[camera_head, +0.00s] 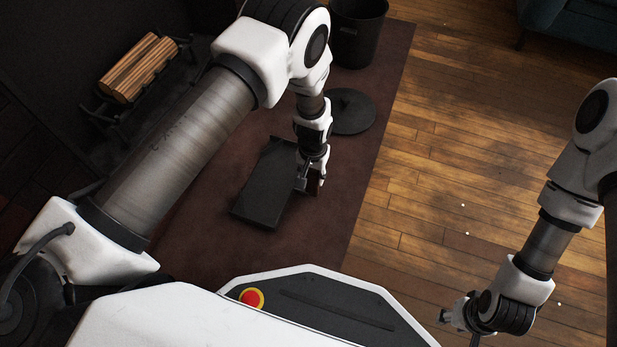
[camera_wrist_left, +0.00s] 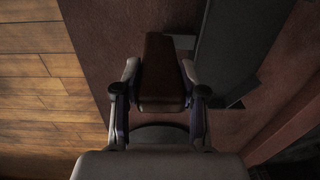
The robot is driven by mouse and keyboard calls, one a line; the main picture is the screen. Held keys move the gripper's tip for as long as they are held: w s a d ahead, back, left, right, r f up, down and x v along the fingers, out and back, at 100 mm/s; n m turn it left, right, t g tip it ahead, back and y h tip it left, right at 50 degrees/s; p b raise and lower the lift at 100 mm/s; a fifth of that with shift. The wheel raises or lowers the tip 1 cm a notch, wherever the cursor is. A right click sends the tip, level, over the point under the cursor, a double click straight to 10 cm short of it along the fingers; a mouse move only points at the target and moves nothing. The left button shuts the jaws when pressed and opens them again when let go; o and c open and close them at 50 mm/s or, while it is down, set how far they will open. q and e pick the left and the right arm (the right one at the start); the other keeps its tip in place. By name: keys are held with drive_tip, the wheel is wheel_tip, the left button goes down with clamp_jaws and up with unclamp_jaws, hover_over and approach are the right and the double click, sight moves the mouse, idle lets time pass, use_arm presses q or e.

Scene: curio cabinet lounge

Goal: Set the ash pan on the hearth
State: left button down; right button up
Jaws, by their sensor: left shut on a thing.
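The ash pan (camera_head: 263,190) is a dark, flat rectangular pan over the reddish-brown hearth (camera_head: 375,100). Whether it touches the hearth or hangs just above it, I cannot tell. My left gripper (camera_head: 315,184) is at the pan's right side, shut on its brown handle. In the left wrist view, the fingers of my left gripper (camera_wrist_left: 160,95) sit on both sides of the brown handle (camera_wrist_left: 162,65), with the dark pan (camera_wrist_left: 235,50) to the right. My right gripper (camera_head: 447,316) is low at the right over the wooden floor, apart from the pan; its fingers are too small to read.
A log grate with wood (camera_head: 140,68) stands at the upper left. A dark bucket (camera_head: 358,38) and a dark round disc (camera_head: 350,112) are beyond my left gripper. The wooden floor (camera_head: 450,160) is mostly clear, with small white bits. A blue sofa (camera_head: 575,25) is at the upper right.

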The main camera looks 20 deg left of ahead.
use_arm(q)
drive_tip(key=c, duration=0.7)
unclamp_jaws()
drive_tip(key=shift+o, duration=0.2)
drive_tip(key=shift+r, duration=0.1)
wheel_tip(320, 180, up, 12)
drive_tip(key=p, duration=0.8)
drive_tip(key=shift+d+r, duration=0.15)
drive_tip(key=s+a+f, duration=0.2)
drive_tip(key=s+a, duration=0.2)
drive_tip(key=s, duration=0.2)
drive_tip(key=s+a+f, duration=0.3)
drive_tip(key=s, duration=0.3)
drive_tip(key=s+a+r, duration=0.1)
drive_tip(key=s, duration=0.6)
drive_tip(key=s+a+r, duration=0.1)
drive_tip(key=s+a, duration=0.1)
drive_tip(key=s, duration=0.6)
drive_tip(key=shift+r+n, duration=0.4)
